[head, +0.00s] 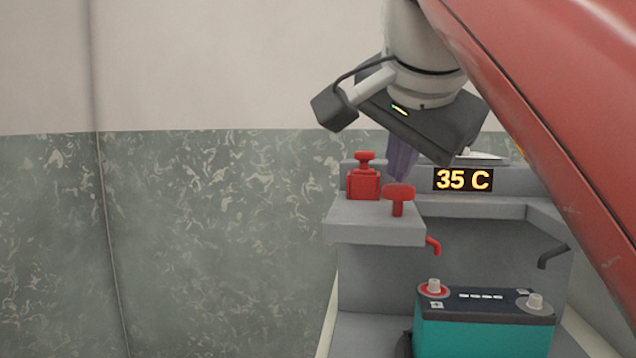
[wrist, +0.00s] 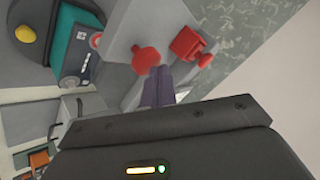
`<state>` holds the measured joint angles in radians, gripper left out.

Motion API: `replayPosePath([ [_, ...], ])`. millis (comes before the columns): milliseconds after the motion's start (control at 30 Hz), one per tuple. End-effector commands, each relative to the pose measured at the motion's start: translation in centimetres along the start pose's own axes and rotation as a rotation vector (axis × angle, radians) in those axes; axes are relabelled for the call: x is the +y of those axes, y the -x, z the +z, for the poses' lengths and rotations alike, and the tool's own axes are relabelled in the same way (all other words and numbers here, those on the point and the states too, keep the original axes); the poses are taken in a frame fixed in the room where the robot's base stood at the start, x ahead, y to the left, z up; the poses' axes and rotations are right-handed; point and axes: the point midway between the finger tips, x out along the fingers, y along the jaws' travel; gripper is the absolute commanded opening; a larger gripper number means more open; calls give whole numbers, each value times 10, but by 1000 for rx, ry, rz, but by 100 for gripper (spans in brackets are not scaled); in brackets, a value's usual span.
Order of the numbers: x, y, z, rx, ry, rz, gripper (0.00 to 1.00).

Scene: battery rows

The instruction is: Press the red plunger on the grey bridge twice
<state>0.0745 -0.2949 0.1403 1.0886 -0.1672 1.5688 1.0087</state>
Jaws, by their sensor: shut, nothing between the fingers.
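The grey bridge (head: 372,231) is a flat ledge at the left of the grey bay. A red plunger (head: 399,193) with a round, mushroom-like head stands upright near its right end. The plunger also shows in the wrist view (wrist: 146,60). My gripper (head: 400,172) points down with its purple fingers together and empty. The fingertips are just above or behind the plunger head in the head view. In the wrist view my gripper (wrist: 160,72) has its tips close beside the head. I cannot tell whether they touch it.
A red block with a knob (head: 363,184) stands left of the plunger, close to my fingers. A teal battery (head: 482,338) sits lower right, below a red hook (head: 434,246) and a dark hook (head: 553,256). A display (head: 463,180) reads 35 C. The left side is open.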

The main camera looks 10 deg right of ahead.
Motion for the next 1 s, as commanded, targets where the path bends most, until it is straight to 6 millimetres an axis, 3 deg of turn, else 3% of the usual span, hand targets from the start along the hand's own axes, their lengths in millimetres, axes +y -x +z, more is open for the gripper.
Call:
replayPosePath([
  [1000, 7, -10, 7, -2, 0, 2, 0],
])
